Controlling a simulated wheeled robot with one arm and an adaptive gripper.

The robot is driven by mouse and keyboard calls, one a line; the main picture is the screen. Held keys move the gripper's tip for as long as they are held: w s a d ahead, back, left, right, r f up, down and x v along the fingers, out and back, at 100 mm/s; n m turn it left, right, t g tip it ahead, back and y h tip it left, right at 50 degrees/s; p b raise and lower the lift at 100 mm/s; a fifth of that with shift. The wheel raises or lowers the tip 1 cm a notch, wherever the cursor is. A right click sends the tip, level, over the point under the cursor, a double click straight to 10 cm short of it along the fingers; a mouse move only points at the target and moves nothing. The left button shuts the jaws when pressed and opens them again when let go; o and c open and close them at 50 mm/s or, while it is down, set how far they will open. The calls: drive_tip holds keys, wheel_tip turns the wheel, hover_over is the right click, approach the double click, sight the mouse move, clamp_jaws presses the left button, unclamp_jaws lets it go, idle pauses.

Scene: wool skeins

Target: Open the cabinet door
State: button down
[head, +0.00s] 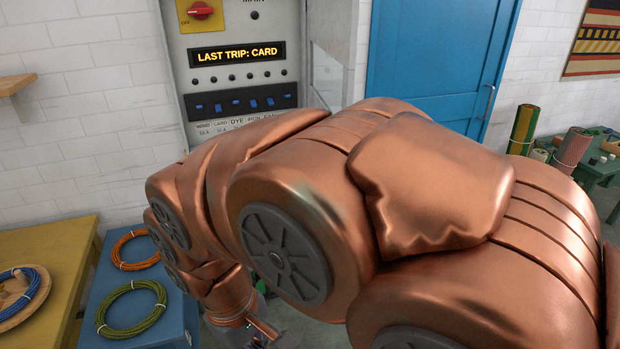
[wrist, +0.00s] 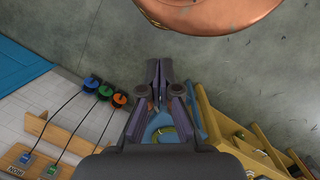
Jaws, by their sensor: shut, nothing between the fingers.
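The grey cabinet (head: 180,75) is on the white brick wall in the head view. Its face shows a red rotary switch (head: 200,10), a lit display reading "LAST TRIP: CARD" (head: 237,53) and a row of blue switches (head: 243,102). A pale grey panel (head: 340,40) stands out at its right side and looks like its door swung open; my copper arm hides its lower part. My gripper (wrist: 160,66) is shut and empty in the wrist view. It is low, beside the blue table and apart from the cabinet.
A blue table (head: 160,330) holds an orange skein (head: 135,249) and a green skein (head: 131,308). A yellow table (head: 50,262) stands left of it. A blue room door (head: 440,60) is right of the cabinet. Grey floor (wrist: 235,70) is clear in the wrist view.

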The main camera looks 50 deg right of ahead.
drive_tip(key=w+d+r+n+g+h+b, duration=0.1)
drive_tip(key=w+d+n+g+h+b, duration=0.15)
drive_tip(key=w+d, duration=0.45)
drive_tip(key=w+d+r+n+g+h+b, duration=0.1)
drive_tip(key=w+d+g+h+b, duration=0.15)
drive_tip(key=d, duration=0.75)
drive_tip(key=w+d+r+n+g+h+b, duration=0.1)
drive_tip(key=w+d+r+n+h+b, duration=0.15)
drive_tip(key=w+d, duration=0.45)
drive_tip(key=w+d+f+n+g+h+b, duration=0.2)
drive_tip(key=w+d+h, duration=0.1)
drive_tip(key=w+d, duration=0.25)
drive_tip(key=w+d+f+n+g+h+b, duration=0.1)
drive_tip(key=w+d+f+g+h+b, duration=0.1)
drive_tip(key=w+d, duration=0.35)
drive_tip(key=p+x, duration=0.1)
drive_tip(key=x, duration=1.3)
drive_tip(key=shift+d+r, duration=0.25)
drive_tip(key=shift+d, duration=0.2)
drive_tip(key=shift+s, duration=0.1)
